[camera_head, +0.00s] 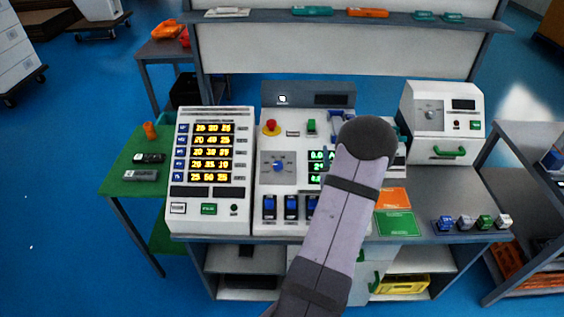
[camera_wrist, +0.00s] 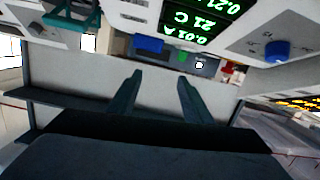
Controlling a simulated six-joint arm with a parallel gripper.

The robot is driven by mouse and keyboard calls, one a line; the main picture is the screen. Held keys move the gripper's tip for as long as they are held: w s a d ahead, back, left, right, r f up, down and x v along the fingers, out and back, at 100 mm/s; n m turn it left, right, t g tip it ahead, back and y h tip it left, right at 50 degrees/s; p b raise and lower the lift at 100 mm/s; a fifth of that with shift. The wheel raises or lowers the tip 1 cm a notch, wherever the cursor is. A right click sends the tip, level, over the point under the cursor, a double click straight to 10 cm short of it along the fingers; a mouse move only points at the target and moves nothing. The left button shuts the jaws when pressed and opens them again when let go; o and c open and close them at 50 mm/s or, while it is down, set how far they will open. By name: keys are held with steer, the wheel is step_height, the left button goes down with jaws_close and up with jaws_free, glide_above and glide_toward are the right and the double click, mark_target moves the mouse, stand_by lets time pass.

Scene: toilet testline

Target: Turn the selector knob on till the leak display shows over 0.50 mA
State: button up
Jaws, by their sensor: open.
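A blue selector knob (camera_head: 278,165) sits on a grey plate on the white middle console; it also shows at the upper right of the wrist view (camera_wrist: 277,50). A display with green digits (camera_head: 316,166) is right of it, partly hidden by my arm. In the wrist view this display (camera_wrist: 200,22) shows lines like 0.01 A and 21 C; no mA reading is legible. My gripper is open and empty in the wrist view (camera_wrist: 158,78), apart from the knob. In the head view my arm's wrist mostly hides it. A second, grey knob (camera_head: 430,114) is on the white box at right.
A red emergency button (camera_head: 271,127) stands above the blue knob. Blue rocker switches (camera_head: 291,207) line the console's lower edge. A panel of yellow number displays (camera_head: 211,150) is at left. Orange and green cards (camera_head: 397,223) and small coloured blocks (camera_head: 465,222) lie on the right bench.

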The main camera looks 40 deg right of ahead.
steer(key=w+a+f+n+t+y, duration=0.1)
steer(key=w+a+n+t+y, duration=0.1)
steer(key=w+a+n+y, duration=0.25)
steer(key=n+y, duration=0.5)
glide_toward(279, 166)
steer(key=shift+w+d+r, duration=0.2)
steer(key=shift+w+d, duration=0.15)
steer(key=shift+w, duration=0.25)
steer(key=shift+a+f, duration=0.25)
steer(key=shift+s+f, duration=0.1)
steer(key=shift+f, duration=0.05)
steer(key=shift+p+x, duration=1.3)
steer(key=shift+x, duration=2.35)
steer(key=c, duration=1.1)
